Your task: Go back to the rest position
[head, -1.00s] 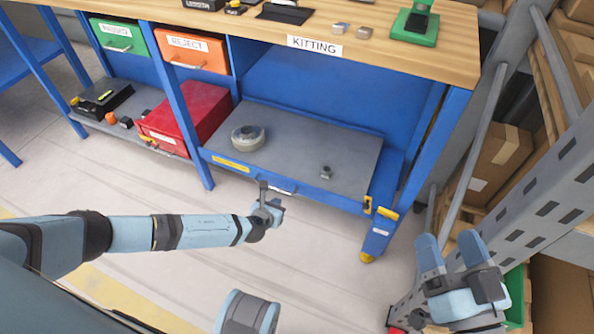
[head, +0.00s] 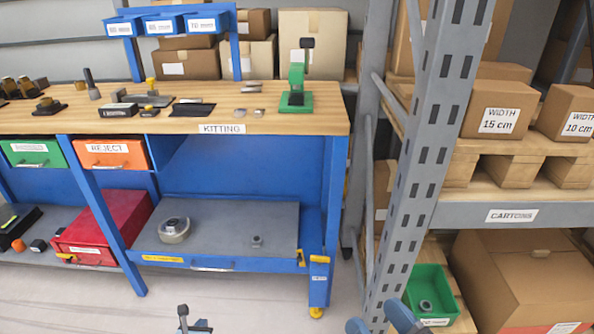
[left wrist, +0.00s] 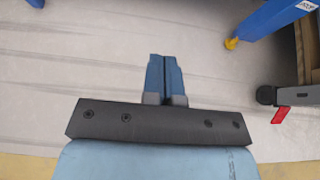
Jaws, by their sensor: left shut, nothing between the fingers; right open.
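My left gripper (head: 190,322) shows only at the bottom edge of the head view, in front of the workbench and over the floor. In the left wrist view its two blue fingers (left wrist: 165,78) are pressed together with nothing between them, above bare pale floor. My right gripper (head: 378,319) is at the bottom edge of the head view, right of the bench leg and in front of the rack post. Its two blue fingertips stand apart, and it is empty. The rest of both arms is out of the head view.
The blue workbench (head: 222,128) has a wooden top and a lower shelf (head: 215,220). The grey rack post (head: 420,150) and carton shelf (head: 470,215) stand at the right. A green bin (head: 430,283) sits low beside the post. Floor in front of the bench is clear.

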